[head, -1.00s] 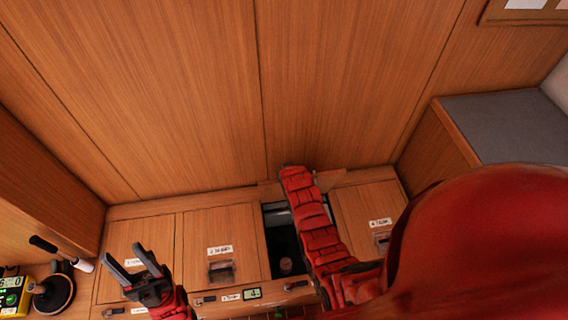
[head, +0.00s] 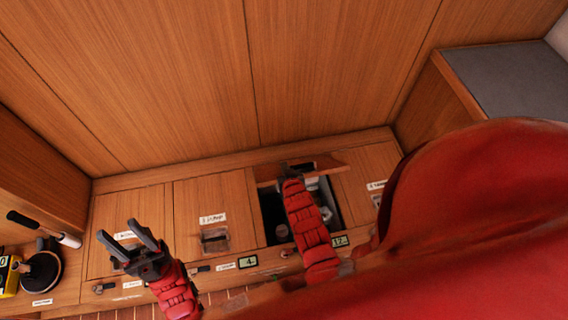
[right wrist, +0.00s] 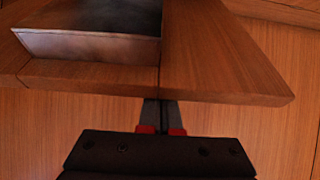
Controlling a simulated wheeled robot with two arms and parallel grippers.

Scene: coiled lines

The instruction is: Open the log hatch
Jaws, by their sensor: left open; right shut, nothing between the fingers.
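A raised wooden hatch lid (head: 325,165) stands tilted at the back of a dark square opening (head: 271,212) in the wooden bench. I cannot read which hatch it is. In the right wrist view a wooden panel (right wrist: 225,60) with a recessed metal pull (right wrist: 85,47) fills the upper part. My right gripper (right wrist: 160,112) is shut and empty, with its fingertips at the panel's lower edge; I cannot tell if they touch. In the head view my right arm reaches across the opening and hides part of it. My left gripper (head: 118,230) is open and empty above the bench's left side.
A closed lid with a recessed pull (head: 215,240) lies left of the opening, and another closed lid (head: 366,180) lies right of it. Small displays and latches line the front edge. A black-handled tool (head: 45,229) and round black object (head: 41,272) are at far left.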

